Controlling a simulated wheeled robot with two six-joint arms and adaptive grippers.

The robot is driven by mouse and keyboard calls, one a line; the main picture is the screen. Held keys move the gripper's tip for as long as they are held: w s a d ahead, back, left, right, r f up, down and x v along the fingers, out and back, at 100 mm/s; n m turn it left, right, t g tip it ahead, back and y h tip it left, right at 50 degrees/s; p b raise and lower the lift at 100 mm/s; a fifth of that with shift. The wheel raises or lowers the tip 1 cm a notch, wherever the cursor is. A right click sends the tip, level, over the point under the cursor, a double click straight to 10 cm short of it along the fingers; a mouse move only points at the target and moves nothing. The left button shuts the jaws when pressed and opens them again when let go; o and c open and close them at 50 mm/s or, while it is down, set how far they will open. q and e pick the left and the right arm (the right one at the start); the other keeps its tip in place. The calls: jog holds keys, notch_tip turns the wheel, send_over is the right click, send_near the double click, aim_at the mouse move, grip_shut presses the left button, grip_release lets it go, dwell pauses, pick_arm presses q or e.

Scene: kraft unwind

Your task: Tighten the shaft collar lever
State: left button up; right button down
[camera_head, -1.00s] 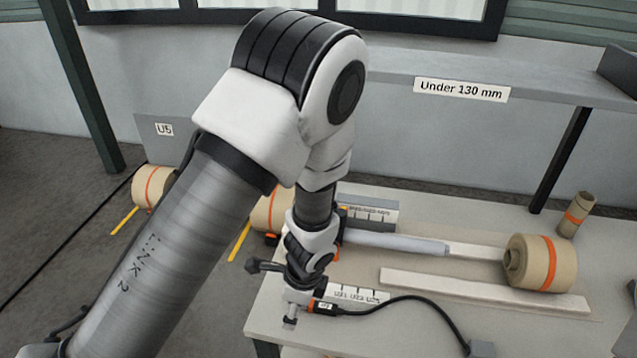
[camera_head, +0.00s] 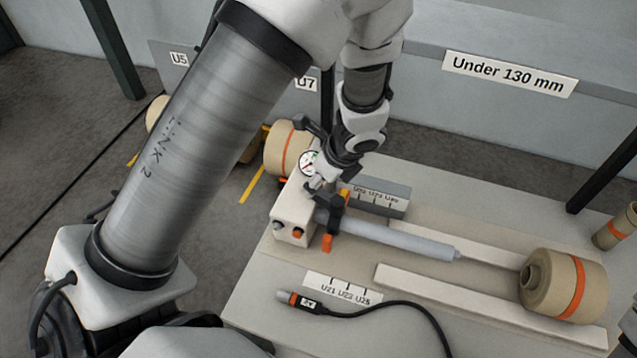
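A black shaft collar (camera_head: 334,208) sits around the grey shaft (camera_head: 400,238), beside the white gauge box (camera_head: 293,212). An orange lever (camera_head: 327,242) shows at the collar's lower side, on the front of the shaft. My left gripper (camera_head: 318,184) points down just above and behind the collar, close to the box's dial. Its fingertips are small and partly merged with the parts behind, so I cannot tell their opening or whether they touch anything.
A kraft roll (camera_head: 562,286) sits at the right, at the shaft's end, by two pale rails (camera_head: 470,305). A black-cabled plug (camera_head: 300,300) lies by a label strip (camera_head: 343,290) on the table front. More rolls (camera_head: 288,150) stand behind. A grey shelf (camera_head: 430,130) runs along the back.

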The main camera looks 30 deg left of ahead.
pick_arm(q)
jog(key=f, duration=0.1)
jog(key=w+a+f, duration=0.1)
jog(key=f, duration=0.1)
jog(key=shift+w+a+f+b, duration=0.25)
jog(key=shift+f+b, duration=0.05)
jog(key=shift+f, duration=0.05)
jog(key=shift+s+r, duration=0.15)
jog(key=shift+s+d+r, duration=0.1)
jog(key=shift+s+d, duration=0.05)
jog(key=shift+s, duration=0.05)
jog(key=c, duration=0.4)
jog(key=shift+s, duration=0.1)
jog(key=c, duration=0.6)
grip_shut()
pick_arm(e)
jog(key=shift+w+f, duration=0.3)
jog(key=shift+f, duration=0.35)
jog(key=shift+s+f, duration=0.1)
jog(key=shift+s, duration=0.05)
